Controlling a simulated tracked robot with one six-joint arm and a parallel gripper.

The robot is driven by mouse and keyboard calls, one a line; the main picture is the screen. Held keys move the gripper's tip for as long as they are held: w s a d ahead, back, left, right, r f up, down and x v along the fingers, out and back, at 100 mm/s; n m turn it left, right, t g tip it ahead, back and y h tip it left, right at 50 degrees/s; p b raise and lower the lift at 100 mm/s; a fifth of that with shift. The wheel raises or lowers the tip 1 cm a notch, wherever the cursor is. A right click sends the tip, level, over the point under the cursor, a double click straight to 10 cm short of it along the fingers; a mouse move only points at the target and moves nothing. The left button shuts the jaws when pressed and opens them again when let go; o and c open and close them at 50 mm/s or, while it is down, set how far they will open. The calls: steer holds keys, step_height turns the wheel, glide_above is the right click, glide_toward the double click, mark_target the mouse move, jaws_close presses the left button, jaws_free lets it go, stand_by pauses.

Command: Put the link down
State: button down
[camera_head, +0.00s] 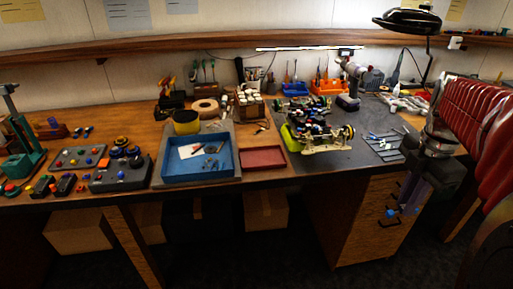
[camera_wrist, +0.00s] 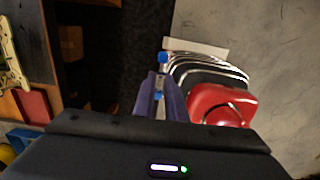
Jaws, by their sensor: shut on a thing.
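The link (camera_wrist: 162,58) is a thin rod with blue ends. In the wrist view it lies between the purple fingers of my gripper (camera_wrist: 158,84), which are shut on it. In the head view my gripper (camera_head: 403,205) points down in front of the bench's right drawer cabinet, below the bench top. The blue ends of the link (camera_head: 390,213) show beside the fingertips there. The green-and-black racecar (camera_head: 318,130) stands on the dark mat (camera_head: 345,168) on the bench, left of my gripper and higher.
A tray of small metal parts (camera_head: 385,148) lies at the mat's right. A blue tray (camera_head: 203,176) and a red tray (camera_head: 263,158) sit left of the car. A lamp (camera_head: 407,20) stands behind. A red ribbed object (camera_wrist: 222,105) is close beside my gripper.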

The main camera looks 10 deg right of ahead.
steer(key=shift+w+m, duration=0.15)
steer(key=shift+m, duration=0.25)
steer(key=m, duration=0.3)
steer(key=shift+w+d, duration=0.25)
steer(key=w+a+f+m, duration=0.4)
steer(key=w+m, duration=0.4)
steer(key=w, duration=0.1)
steer(key=w+a+f+m, duration=0.3)
steer(key=w+f+m, duration=0.2)
steer(key=w+m, duration=0.35)
steer(key=w+a+f+n, duration=0.1)
steer(key=w+a+f, duration=0.1)
steer(key=a+f, duration=0.3)
steer(key=w+a+f+n, duration=0.1)
steer(key=a+f, duration=0.4)
steer(key=a, duration=0.7)
steer(key=shift+w+a, duration=0.2)
steer(key=shift+w, duration=0.65)
